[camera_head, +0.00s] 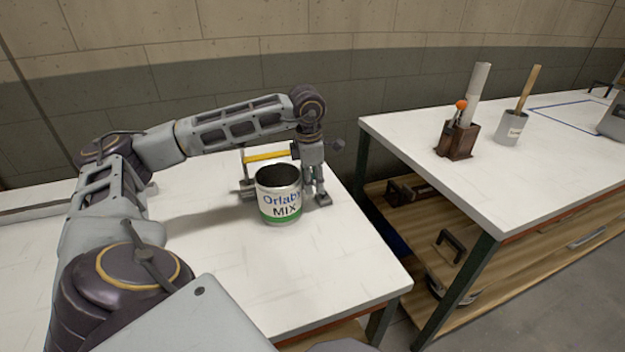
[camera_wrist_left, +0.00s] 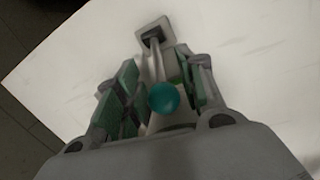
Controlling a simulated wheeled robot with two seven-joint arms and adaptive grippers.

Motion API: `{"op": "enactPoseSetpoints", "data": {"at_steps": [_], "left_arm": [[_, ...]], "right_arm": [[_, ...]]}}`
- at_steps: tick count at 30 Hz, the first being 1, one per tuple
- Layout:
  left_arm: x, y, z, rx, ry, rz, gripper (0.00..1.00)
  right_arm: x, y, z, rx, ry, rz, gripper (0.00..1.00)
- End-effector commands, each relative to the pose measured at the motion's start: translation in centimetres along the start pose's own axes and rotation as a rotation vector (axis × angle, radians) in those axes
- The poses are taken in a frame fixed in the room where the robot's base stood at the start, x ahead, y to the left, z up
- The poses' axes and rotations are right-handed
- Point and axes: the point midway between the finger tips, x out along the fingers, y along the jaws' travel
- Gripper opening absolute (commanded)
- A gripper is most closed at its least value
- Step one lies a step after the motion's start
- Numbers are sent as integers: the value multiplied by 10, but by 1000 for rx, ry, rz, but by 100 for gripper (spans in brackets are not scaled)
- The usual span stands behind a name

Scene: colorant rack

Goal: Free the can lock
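A can (camera_head: 280,207) labelled "Orlab MIX", with a green band and an open dark top, stands upright on the near white table. Beside its right side is a grey metal lock part with a square foot (camera_head: 323,200); the foot also shows in the left wrist view (camera_wrist_left: 154,36). My left gripper (camera_head: 313,178) points down just right of the can. In the left wrist view its green-padded fingers (camera_wrist_left: 160,95) are apart, with a teal ball knob (camera_wrist_left: 163,98) between them. I cannot tell whether the pads touch the knob. My right gripper is out of view.
A yellow bar (camera_head: 268,156) on a metal frame stands behind the can. A second white table (camera_head: 480,195) at right holds a wooden holder (camera_head: 458,141) and a grey cup (camera_head: 510,128). A floor gap separates the tables. The near table's front is clear.

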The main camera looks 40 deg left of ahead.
Motion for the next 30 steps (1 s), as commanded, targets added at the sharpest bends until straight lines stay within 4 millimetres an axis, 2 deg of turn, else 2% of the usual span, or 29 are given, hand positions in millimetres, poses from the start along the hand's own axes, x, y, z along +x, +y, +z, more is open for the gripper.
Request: {"op": "enactPoseSetpoints", "data": {"at_steps": [10, 16, 23, 30], "left_arm": [[-1, 0, 0, 0, 0, -1, 41], [-10, 0, 1, 0, -1, 0, 41], [-37, 0, 1, 1, -3, 0, 41], [-73, 0, 1, 1, -3, 0, 41]], "right_arm": [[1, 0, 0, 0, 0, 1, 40], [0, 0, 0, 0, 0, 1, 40], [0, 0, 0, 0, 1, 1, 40], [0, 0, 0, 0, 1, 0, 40]]}}
